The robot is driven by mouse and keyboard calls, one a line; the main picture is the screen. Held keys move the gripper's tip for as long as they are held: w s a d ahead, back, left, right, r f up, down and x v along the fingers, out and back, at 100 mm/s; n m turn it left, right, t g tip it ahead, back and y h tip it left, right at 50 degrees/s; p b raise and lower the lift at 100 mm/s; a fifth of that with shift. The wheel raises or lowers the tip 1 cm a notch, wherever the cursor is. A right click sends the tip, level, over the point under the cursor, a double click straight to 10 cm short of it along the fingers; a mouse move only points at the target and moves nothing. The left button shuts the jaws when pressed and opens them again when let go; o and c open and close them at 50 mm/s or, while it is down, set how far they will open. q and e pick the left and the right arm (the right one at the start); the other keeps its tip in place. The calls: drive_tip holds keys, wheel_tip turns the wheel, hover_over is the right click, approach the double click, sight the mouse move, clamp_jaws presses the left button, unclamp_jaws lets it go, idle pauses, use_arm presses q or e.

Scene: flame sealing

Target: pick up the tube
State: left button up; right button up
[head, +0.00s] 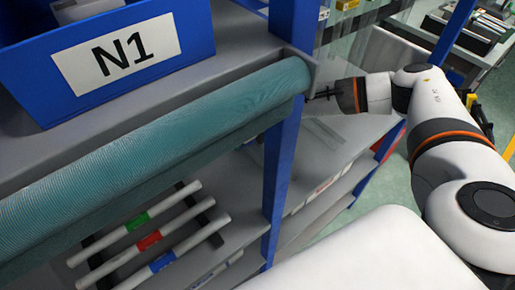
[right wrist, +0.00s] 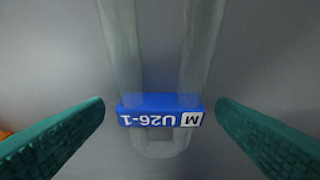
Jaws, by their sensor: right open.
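In the right wrist view a clear, see-through tube (right wrist: 160,50) runs from the top edge to a rounded end below the middle. It has a blue label band (right wrist: 160,110) that reads U26-1 and M upside down. My right gripper (right wrist: 160,104) is open, with one teal ribbed finger on each side of the label and a gap on both sides. In the head view my right gripper (head: 322,93) is beside the blue post at the shelf end; I cannot make out this tube there. My left gripper is not in view.
A blue bin (head: 120,55) labelled N1 stands on the upper shelf. A teal ribbed roll (head: 150,145) lies along its front edge. A blue post (head: 278,170) stands near my right gripper. Three white tubes with green (head: 137,221), red and blue bands lie on a lower shelf.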

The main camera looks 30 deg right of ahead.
drive_tip(key=c, duration=1)
drive_tip(key=shift+c, duration=0.5)
drive_tip(key=shift+r, duration=0.15)
